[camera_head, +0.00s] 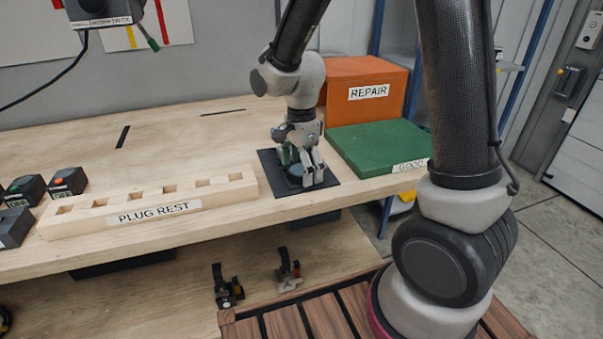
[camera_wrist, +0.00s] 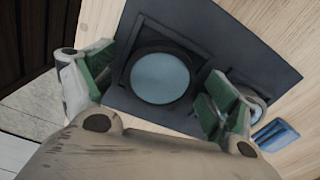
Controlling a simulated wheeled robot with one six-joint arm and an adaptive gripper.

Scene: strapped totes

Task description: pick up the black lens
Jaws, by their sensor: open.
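The black lens (camera_wrist: 160,78) is a round black ring with a blue-grey glass face. It lies on a dark mat (camera_wrist: 228,45) on the bench. In the head view, the lens (camera_head: 295,171) is mostly hidden behind my gripper (camera_head: 302,180), which points down over the mat (camera_head: 318,195). In the wrist view, my gripper (camera_wrist: 155,100) is open, with green-padded fingers to the left and right of the lens. A gap shows between the lens and each finger. I cannot tell how high the fingertips are above the mat.
A green box (camera_head: 375,146) labelled GOOD stands right of the mat, with an orange box (camera_head: 365,88) labelled REPAIR behind it. A wooden PLUG REST (camera_head: 150,205) lies to the left. Black blocks (camera_head: 68,182) sit at far left. The bench (camera_head: 190,140) behind the rest is mostly clear.

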